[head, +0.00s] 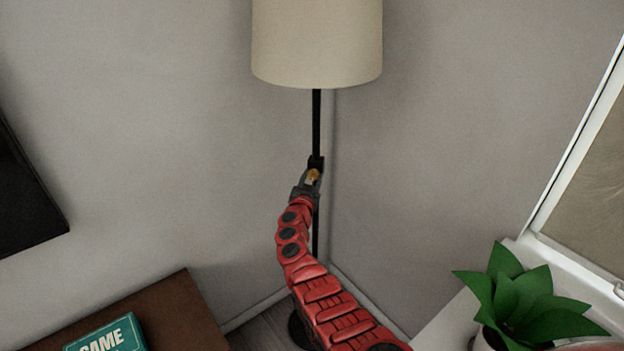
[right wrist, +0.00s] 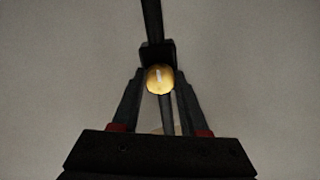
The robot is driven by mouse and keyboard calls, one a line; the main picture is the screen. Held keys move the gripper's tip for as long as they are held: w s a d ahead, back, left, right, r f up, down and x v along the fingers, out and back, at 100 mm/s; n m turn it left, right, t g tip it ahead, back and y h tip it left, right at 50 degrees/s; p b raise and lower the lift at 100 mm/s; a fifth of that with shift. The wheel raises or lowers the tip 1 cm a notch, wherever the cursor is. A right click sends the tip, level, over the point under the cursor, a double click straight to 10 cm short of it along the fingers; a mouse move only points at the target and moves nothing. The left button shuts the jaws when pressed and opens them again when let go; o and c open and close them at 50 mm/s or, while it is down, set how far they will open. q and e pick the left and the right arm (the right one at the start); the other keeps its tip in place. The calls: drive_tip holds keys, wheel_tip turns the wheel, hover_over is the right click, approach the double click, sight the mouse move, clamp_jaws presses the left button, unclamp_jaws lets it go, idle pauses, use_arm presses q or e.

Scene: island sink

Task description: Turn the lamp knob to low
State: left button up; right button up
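The lamp's knob (head: 314,175) is a small gold round piece on a black block on the lamp's black pole (head: 316,125). In the right wrist view the knob (right wrist: 160,78) faces me, with a pale mark standing near upright on it. My right gripper (head: 311,180) is at the knob. Its two fingers (right wrist: 160,85) stand apart, one on each side of the knob, with narrow gaps seeming to show. Whether either fingertip touches the knob is too small to tell. My left gripper is not in view.
The beige lampshade (head: 317,45) is above the knob. A brown wooden surface (head: 180,310) with a green game box (head: 105,335) is at the lower left. A potted plant (head: 525,300) stands at the lower right near the window. Grey walls meet behind the lamp.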

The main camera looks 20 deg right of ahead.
clamp_jaws()
drive_tip(key=shift+m, duration=0.3)
drive_tip(key=m, duration=0.3)
drive_tip(key=shift+m, duration=0.3)
drive_tip(key=m+b, duration=0.1)
drive_tip(key=m, duration=0.2)
drive_tip(key=shift+m, duration=0.3)
drive_tip(key=m+b, duration=0.1)
drive_tip(key=m, duration=0.1)
drive_tip(key=m+b, duration=0.1)
drive_tip(key=m, duration=0.1)
drive_tip(key=shift+f+m, duration=0.2)
drive_tip(key=shift+m, duration=0.1)
drive_tip(key=m+b, duration=0.3)
drive_tip(key=m, duration=0.2)
drive_tip(key=shift+r, duration=0.15)
drive_tip(key=shift+m, duration=0.3)
